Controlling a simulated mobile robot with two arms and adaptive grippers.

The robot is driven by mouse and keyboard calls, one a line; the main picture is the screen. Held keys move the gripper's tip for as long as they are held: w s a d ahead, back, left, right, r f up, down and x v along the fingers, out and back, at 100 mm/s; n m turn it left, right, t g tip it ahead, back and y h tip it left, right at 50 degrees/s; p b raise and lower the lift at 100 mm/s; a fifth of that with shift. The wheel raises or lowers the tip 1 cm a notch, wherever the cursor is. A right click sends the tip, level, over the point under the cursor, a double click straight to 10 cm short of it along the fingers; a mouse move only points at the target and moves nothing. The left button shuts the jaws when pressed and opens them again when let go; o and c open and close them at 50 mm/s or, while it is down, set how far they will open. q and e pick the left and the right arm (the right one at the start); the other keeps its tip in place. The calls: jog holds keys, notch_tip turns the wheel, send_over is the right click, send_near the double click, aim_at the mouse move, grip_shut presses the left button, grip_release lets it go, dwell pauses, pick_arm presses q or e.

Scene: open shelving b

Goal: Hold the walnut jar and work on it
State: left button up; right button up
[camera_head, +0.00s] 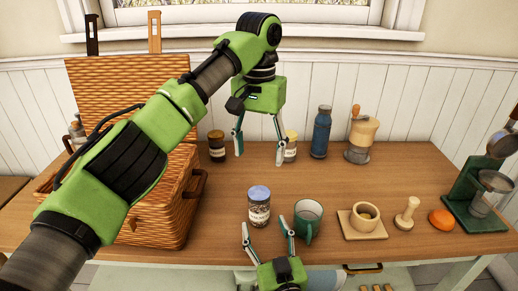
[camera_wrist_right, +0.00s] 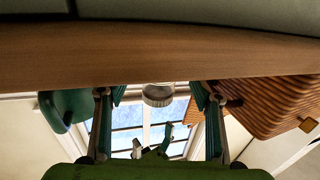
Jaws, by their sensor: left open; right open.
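A glass jar with a blue lid and a white label (camera_head: 259,207) stands upright near the table's front edge; its label is too small to read. Two more labelled jars stand behind, a dark one with a brown lid (camera_head: 217,147) and one with a yellow lid (camera_head: 291,148), partly behind a left finger. My left gripper (camera_head: 259,155) is open and empty, pointing down above and behind the blue-lidded jar. My right gripper (camera_head: 265,232) is open and empty at the front edge, short of that jar. The jar (camera_wrist_right: 158,95) shows between its fingers in the right wrist view.
A green mug (camera_head: 308,221) stands just right of the blue-lidded jar. An open wicker basket (camera_head: 160,215) is at left. A blue bottle (camera_head: 321,132), a grinder (camera_head: 361,135), a mortar (camera_head: 362,222), a pestle (camera_head: 406,214) and an orange (camera_head: 441,219) are at right.

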aim_at(271, 257)
jog(key=shift+v, duration=2.75)
